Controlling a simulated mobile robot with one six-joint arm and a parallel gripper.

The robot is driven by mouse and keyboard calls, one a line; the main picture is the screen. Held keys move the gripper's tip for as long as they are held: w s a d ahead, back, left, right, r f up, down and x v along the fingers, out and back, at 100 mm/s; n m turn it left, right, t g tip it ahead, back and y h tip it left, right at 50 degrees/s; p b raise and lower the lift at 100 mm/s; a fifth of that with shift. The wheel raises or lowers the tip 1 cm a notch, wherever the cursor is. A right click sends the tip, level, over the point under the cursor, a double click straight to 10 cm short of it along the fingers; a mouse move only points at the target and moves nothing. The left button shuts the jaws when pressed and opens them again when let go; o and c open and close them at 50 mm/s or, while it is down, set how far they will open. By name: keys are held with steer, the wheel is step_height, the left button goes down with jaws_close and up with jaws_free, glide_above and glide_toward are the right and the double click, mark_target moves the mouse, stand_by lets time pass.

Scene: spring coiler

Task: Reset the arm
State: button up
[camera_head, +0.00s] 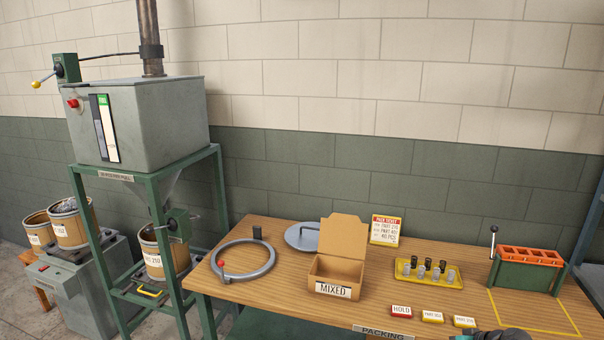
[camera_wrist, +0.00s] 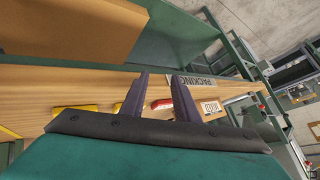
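My gripper (camera_wrist: 160,84) shows in the wrist view with its two dark fingers spread apart and nothing held between them. Beyond the fingers lie the wooden table top and the red HOLD block (camera_wrist: 162,104), which looks apart from the fingers. In the head view only a dark and green piece of my arm shows at the bottom right edge, by the table's front. The fingers cannot be made out there.
The packing table (camera_head: 255,292) holds an open MIXED box (camera_head: 336,270), a yellow tray (camera_head: 410,279) of small cylinders, a grey ring (camera_head: 243,272) and an orange-topped green rack (camera_head: 527,273). A hopper machine (camera_head: 150,120) stands left. Table room is clear between ring and box.

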steer(key=s+a+f+g+b, duration=0.35)
steer(key=a+f, duration=0.35)
steer(key=f, duration=0.3)
steer(key=s+a+f+g+b, duration=0.2)
steer(key=s+a+f, duration=0.2)
steer(key=a+f, duration=0.45)
steer(key=s+a+f+g+b, duration=0.2)
steer(key=s+a+f, duration=0.1)
steer(key=a+f, duration=0.55)
steer(key=s+a+f+g+h+b, duration=0.2)
steer(key=s+a+f+b, duration=0.1)
steer(key=s+f, duration=0.6)
steer(key=s+a+f+g+h+b, duration=0.2)
steer(key=s+a+f+g+b, duration=0.1)
steer(key=s+f, duration=0.7)
steer(key=shift+s+a+n+b, duration=0.2)
steer(key=shift+a+n+b, duration=0.1)
steer(key=shift+b, duration=0.25)
steer(key=shift+g, duration=0.25)
steer(key=shift+a, duration=0.1)
